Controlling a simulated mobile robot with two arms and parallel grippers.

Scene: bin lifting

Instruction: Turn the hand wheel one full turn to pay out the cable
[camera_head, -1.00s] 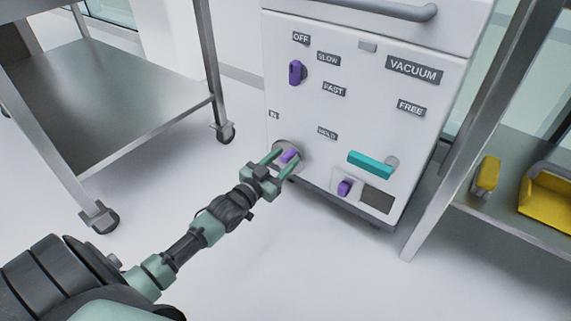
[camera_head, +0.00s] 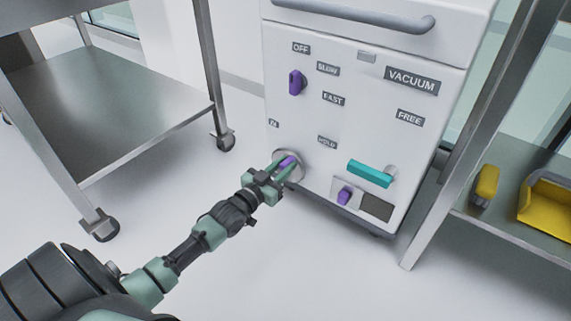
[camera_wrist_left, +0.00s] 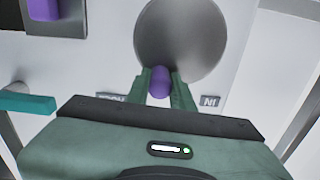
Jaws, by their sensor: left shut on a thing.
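The hand wheel is a round grey metal disc (camera_head: 296,173) low on the left of the white cabinet's front. It also shows in the left wrist view (camera_wrist_left: 185,35) as a smooth disc. A purple handle (camera_head: 287,161) sticks out from it; the left wrist view shows the handle (camera_wrist_left: 159,82) near the disc's edge. My left gripper (camera_head: 282,167) is shut on this purple handle, one finger on each side, as the left wrist view (camera_wrist_left: 160,88) shows. The fingers hide part of the wheel in the head view. No cable is visible. My right gripper is not in view.
The white cabinet (camera_head: 350,100) also carries a purple switch (camera_head: 296,82), a teal lever (camera_head: 370,173) and a small purple knob (camera_head: 345,195). A steel cart (camera_head: 120,105) stands left. A steel shelf (camera_head: 520,225) with yellow bins (camera_head: 550,200) stands right.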

